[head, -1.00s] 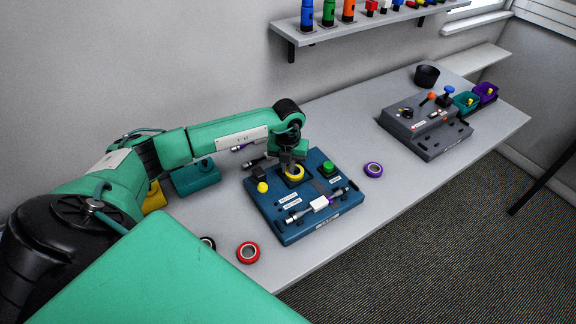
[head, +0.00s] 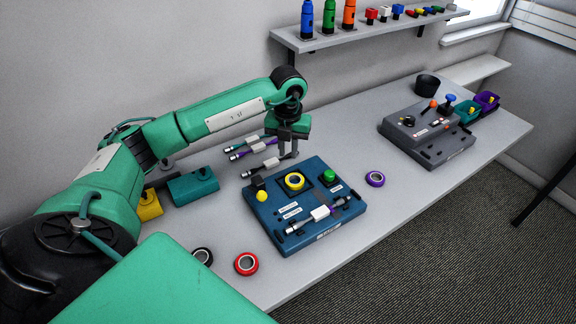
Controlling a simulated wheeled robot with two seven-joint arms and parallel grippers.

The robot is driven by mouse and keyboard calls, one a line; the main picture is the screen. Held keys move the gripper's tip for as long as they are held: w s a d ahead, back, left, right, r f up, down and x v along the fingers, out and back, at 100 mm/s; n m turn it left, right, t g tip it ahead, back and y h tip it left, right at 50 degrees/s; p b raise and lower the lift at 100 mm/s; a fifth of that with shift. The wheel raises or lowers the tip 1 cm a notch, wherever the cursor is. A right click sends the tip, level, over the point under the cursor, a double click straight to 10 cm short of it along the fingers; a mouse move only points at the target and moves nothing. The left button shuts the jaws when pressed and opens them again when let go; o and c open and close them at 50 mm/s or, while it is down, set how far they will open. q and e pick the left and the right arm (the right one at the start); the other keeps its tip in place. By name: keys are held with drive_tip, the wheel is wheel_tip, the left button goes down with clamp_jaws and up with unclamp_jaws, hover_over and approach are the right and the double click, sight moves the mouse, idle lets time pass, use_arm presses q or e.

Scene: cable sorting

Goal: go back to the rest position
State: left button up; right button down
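My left gripper (head: 289,153) hangs fingers-down in the head view, above the table behind the blue board (head: 267,222). Its two fingers look apart with nothing between them. The blue board holds a yellow ring (head: 295,181), a green button (head: 329,176), a yellow knob (head: 262,196) and a cable with a white block (head: 320,212) across its front. Several cables lie behind the board, among them one with a purple part (head: 240,155). They are just left of the gripper. My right gripper is not in view.
A purple ring (head: 375,178) lies right of the board; a red ring (head: 246,264) and a black ring (head: 203,256) lie front left. A teal box (head: 193,187) and a yellow box (head: 149,206) stand left. A grey board (head: 424,132) stands at the right. A shelf (head: 370,33) hangs above.

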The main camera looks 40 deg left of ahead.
use_arm(q)
drive_tip(key=shift+r, duration=0.9)
